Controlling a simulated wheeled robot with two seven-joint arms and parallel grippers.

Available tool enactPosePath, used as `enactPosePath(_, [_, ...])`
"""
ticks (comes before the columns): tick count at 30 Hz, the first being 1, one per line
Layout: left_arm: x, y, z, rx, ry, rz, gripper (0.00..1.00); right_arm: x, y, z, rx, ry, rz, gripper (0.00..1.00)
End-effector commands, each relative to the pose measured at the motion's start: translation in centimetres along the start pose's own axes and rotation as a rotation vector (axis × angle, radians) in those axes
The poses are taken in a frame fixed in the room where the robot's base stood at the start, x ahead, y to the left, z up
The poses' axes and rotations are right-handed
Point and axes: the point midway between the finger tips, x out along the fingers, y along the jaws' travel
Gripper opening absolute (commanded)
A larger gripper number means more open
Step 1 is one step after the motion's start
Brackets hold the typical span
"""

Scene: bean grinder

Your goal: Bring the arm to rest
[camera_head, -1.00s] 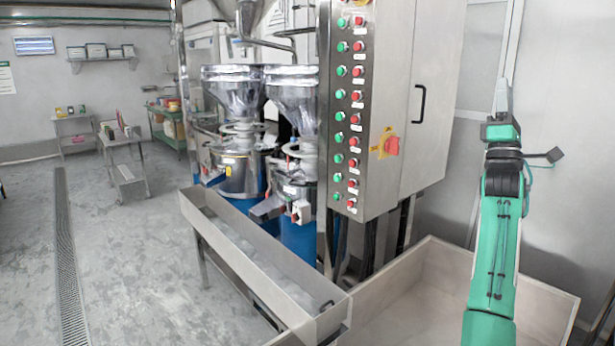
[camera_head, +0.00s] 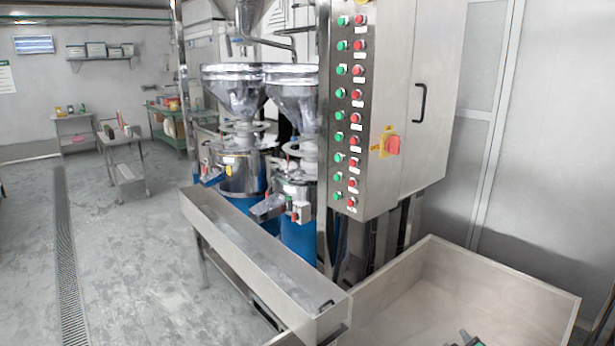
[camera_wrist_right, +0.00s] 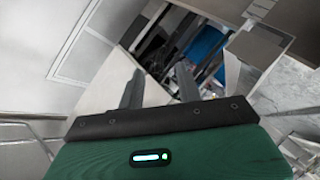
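My right gripper (camera_wrist_right: 160,80) shows in the right wrist view with its two dark fingers spread apart and nothing between them. It is open and empty. In the head view only a small dark and green piece of my right arm (camera_head: 468,340) shows at the bottom edge, in front of the bin. My left arm and gripper are in neither view.
A control cabinet (camera_head: 395,100) with green and red buttons stands at centre right. Two bean grinders (camera_head: 238,165) stand beside it, behind a long metal trough (camera_head: 225,220). A wide, shallow bin (camera_head: 500,268) lies at lower right. The floor at left is open.

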Motion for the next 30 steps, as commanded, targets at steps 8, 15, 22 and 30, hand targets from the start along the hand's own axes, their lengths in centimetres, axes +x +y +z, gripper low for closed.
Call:
enactPosePath(8, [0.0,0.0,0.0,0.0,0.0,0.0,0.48,-11.6,-11.8,7.4,0.277,-0.293,-0.362,0.35])
enactPosePath(15, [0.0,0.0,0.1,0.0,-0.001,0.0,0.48,-19.8,-16.5,10.4,0.414,-0.503,-0.532,0.35])
enactPosePath(22, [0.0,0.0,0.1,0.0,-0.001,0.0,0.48,-26.0,-18.8,12.1,0.488,-0.661,-0.633,0.35])
enactPosePath(30, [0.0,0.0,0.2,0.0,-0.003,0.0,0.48,-25.3,-22.4,14.3,0.505,-0.725,-0.664,0.35])
